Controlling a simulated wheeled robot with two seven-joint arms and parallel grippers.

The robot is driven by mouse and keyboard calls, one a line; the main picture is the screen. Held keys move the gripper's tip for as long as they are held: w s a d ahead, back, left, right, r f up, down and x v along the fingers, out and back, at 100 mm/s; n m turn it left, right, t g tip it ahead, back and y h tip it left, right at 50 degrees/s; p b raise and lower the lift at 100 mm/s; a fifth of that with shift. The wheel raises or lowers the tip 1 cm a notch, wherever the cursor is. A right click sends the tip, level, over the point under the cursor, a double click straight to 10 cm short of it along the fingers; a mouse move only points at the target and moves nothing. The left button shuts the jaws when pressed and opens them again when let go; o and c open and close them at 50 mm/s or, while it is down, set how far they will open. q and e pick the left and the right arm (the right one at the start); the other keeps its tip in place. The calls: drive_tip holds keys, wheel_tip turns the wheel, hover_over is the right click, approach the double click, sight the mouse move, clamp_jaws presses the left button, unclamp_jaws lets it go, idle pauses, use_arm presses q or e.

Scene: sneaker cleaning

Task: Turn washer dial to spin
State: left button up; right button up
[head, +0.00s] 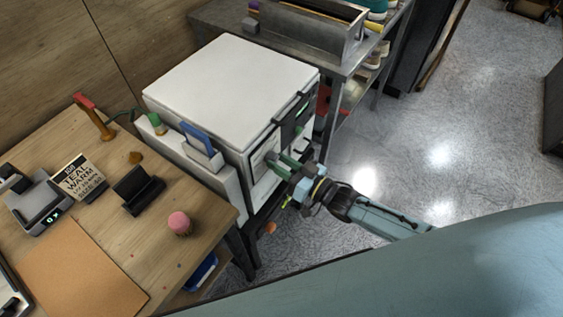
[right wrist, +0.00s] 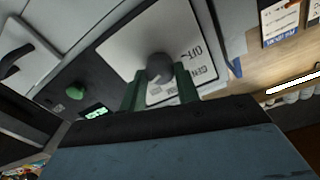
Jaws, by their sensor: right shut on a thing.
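The washer (head: 228,82) is a white box standing between the wooden table and the metal bench. Its front panel faces right in the head view. My right gripper (head: 277,159) reaches that panel from the right. In the right wrist view the grey round dial (right wrist: 159,68) sits on a white label plate (right wrist: 150,42) with "OFF" and "GEN" lettering. The green fingers of my right gripper (right wrist: 160,82) are on both sides of the dial, shut on it. The dial's pointer direction cannot be made out. My left gripper is not in view.
A green button (right wrist: 75,91) and a small lit display (right wrist: 95,112) are on the panel beside the dial. The wooden table (head: 215,225) holds a pink round item (head: 179,223) and a scale (head: 38,200). Open floor (head: 440,150) lies to the right.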

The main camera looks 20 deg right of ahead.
drive_tip(key=shift+m, duration=0.6)
drive_tip(key=o, duration=1)
drive_tip(key=shift+c, duration=0.2)
drive_tip(key=v, duration=1.3)
drive_tip(key=shift+s+d, duration=0.15)
